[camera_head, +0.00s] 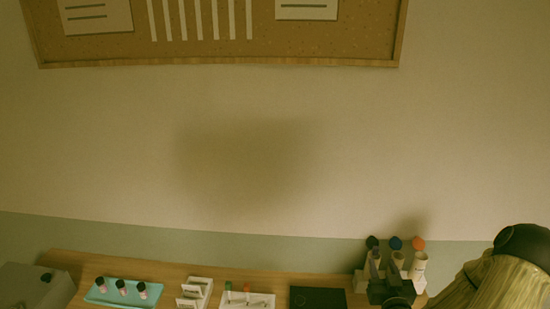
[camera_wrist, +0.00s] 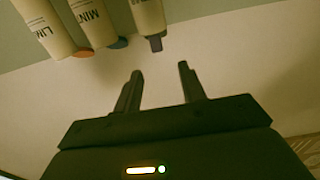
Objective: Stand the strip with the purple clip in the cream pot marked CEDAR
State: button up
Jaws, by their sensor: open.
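Three cream pots stand in a row at the right of the table. In the wrist view, upside down, one pot (camera_wrist: 43,22) shows letters like LIM and the middle pot (camera_wrist: 93,22) shows MIN. The third pot (camera_wrist: 147,14) shows no readable label, so I cannot tell that it is CEDAR. A small squarish purplish-grey piece (camera_wrist: 155,43) at its mouth looks like the purple clip; the strip's body is hidden. My gripper (camera_wrist: 160,72) is open and empty, its fingertips apart from that piece. In the head view my gripper (camera_head: 390,291) is in front of the pots.
A white holder (camera_head: 236,304) has strips with green and orange clips. A black mat (camera_head: 317,298), white rack (camera_head: 194,292) and teal tray (camera_head: 98,294) of dark-capped bottles share the table.

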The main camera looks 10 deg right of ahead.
jog(key=w+a+f+n+g+y, duration=0.2)
jog(key=a+f+n+g+y, duration=0.15)
jog(key=a+g, duration=0.6)
jog(key=s+a+r+g+b, duration=0.1)
jog(key=s+a+r+g, duration=0.1)
jog(key=s+a, duration=0.5)
jog(key=s+a+r+g, duration=0.3)
jog(key=s+a+r, duration=0.1)
jog(key=s+a, duration=0.3)
jog(key=shift+s+a+r+m+y+b, duration=0.15)
jog(key=shift+a+r+m+y+b, duration=0.05)
jog(key=shift+a+m+y+b, duration=0.2)
